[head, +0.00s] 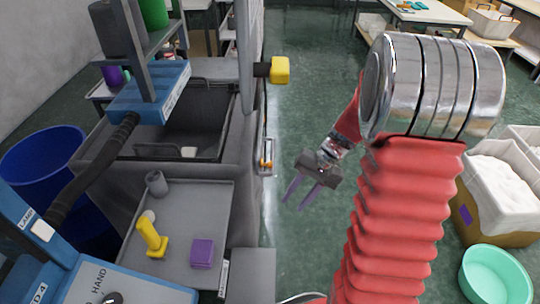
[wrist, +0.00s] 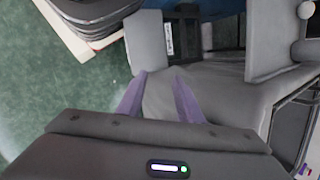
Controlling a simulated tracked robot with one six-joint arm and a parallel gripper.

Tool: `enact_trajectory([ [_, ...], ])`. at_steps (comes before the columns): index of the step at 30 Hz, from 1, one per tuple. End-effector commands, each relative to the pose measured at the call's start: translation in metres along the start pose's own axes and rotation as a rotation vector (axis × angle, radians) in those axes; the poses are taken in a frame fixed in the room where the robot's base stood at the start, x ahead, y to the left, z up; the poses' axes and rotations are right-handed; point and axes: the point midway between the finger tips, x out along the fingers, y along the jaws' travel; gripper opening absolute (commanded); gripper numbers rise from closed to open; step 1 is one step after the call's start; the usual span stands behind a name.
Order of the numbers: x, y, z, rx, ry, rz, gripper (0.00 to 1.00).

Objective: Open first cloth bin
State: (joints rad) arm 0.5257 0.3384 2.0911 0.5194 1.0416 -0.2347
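My gripper (head: 295,204) hangs over the green floor in the middle of the head view, right of the grey machine (head: 245,205). Its two purple fingers are apart with nothing between them. In the wrist view the open fingers (wrist: 160,76) point toward a grey surface with upright grey panels and a dark opening (wrist: 183,35) between them. I cannot tell whether they touch anything. No part is clearly marked as the first cloth bin. A dark, open-topped recess (head: 205,115) shows in the machine, and a small orange-tipped fitting (head: 266,155) is on its right side.
A grey tray (head: 190,225) holds a yellow part (head: 151,238), a purple block (head: 202,253) and a grey cup (head: 156,184). A yellow knob (head: 279,70) sticks out above the aisle. A mint tub (head: 495,276) and a white-filled box (head: 498,190) stand right. The aisle floor is clear.

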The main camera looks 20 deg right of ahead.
Motion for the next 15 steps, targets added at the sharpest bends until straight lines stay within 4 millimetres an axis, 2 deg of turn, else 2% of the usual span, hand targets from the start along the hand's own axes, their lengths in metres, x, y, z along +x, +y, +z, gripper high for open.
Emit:
enact_trajectory([
  [15, 0.042, 0.018, -0.076, 0.12, -0.064, -0.283, 0.33],
])
